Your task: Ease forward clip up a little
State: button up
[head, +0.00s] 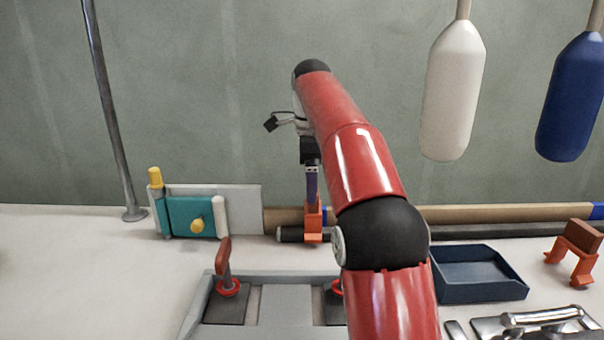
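My gripper (311,152) is at the end of the red arm, above the tan pole, pointing down. A narrow dark-blue upright piece (312,184) shows just below it, with an orange clip-like part (313,217) at its foot beside the pole. The fingers are too small and dark to tell whether they are open or closed on that piece. A second orange clip-like piece with a brown top (578,250) stands at the far right. No label shows which one is the forward clip. A dark cylinder (291,235) lies against the first orange part.
The tan pole (470,214) lies along the back. A teal box with a yellow knob (190,216) is at left. A grey-framed panel (285,305) carries a red-handled lever (224,262). A dark-blue tray (480,272) is right of my arm. Fenders (455,90) hang upper right.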

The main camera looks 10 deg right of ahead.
aim_at(311, 209)
notch_tip(311, 209, down, 8)
jog(key=shift+s+r+b, duration=0.1)
jog(key=shift+r+b, duration=0.15)
jog(key=shift+b, duration=0.75)
jog(key=c, duration=1.3)
jog(key=shift+r+p, duration=0.75)
jog(key=shift+p, duration=0.05)
jog(key=o, duration=1.3)
jog(key=shift+f, duration=0.1)
